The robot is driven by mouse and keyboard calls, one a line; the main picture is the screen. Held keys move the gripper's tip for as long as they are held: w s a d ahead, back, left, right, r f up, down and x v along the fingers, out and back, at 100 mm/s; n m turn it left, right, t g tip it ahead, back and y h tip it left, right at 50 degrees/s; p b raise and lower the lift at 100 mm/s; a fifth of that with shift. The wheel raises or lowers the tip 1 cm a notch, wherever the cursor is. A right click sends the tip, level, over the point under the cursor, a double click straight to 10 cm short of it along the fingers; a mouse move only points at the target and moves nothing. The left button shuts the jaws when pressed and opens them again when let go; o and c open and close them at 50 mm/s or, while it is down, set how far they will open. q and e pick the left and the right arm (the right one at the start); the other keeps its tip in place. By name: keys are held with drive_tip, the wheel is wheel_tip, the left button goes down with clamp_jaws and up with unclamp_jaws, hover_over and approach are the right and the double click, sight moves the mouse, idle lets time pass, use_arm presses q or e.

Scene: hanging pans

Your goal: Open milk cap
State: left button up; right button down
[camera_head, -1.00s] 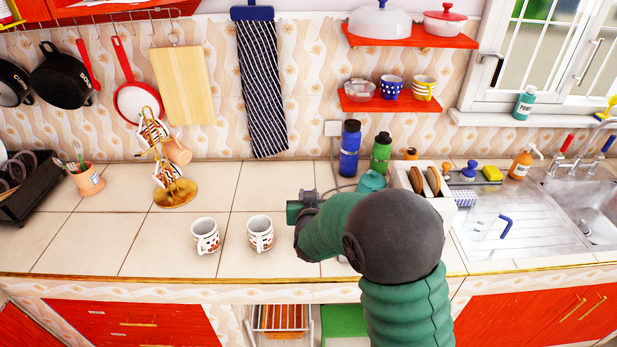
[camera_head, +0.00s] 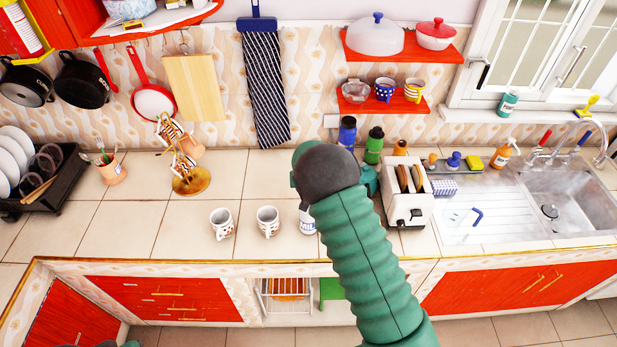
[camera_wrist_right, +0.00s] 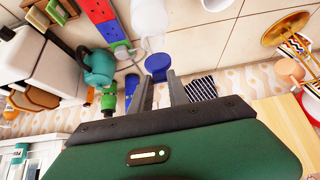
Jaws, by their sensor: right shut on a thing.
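The milk bottle (camera_head: 307,220) is white and stands on the counter right of two mugs, partly hidden by my arm in the head view. In the right wrist view the white bottle (camera_wrist_right: 150,18) is at the top, with its pale neck pointing down the picture. A blue cap (camera_wrist_right: 157,65) is at the neck's end; I cannot tell whether it still touches the neck. My right gripper (camera_wrist_right: 160,76) has its two fingers on either side of the blue cap, shut on it. In the head view my right arm hides this gripper. My left gripper is not in view.
Two mugs (camera_head: 222,224) (camera_head: 268,222) stand close to the left of the bottle. A toaster (camera_head: 405,205) is to the right, and a teal kettle (camera_wrist_right: 98,68) shows in the wrist view. Blue (camera_head: 347,132) and green (camera_head: 374,146) bottles stand behind. The counter's left front is clear.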

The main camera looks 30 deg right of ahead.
drive_tip(key=shift+s+a+f, duration=0.15)
drive_tip(key=shift+s+f, duration=0.05)
drive_tip(key=shift+f, duration=0.1)
drive_tip(key=c, duration=1.6)
unclamp_jaws()
drive_tip(key=shift+o, duration=1.3)
drive_tip(key=shift+w, duration=0.15)
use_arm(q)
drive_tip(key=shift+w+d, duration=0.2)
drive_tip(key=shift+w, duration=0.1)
use_arm(e)
drive_tip(key=shift+o, duration=0.5)
drive_tip(key=shift+w+d, duration=0.2)
drive_tip(key=shift+d, duration=0.05)
drive_tip(key=shift+s+r, duration=0.2)
drive_tip(key=shift+r, duration=0.05)
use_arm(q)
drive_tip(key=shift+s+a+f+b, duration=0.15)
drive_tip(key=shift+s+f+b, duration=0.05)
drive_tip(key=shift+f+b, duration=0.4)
use_arm(e)
drive_tip(key=v, duration=1.6)
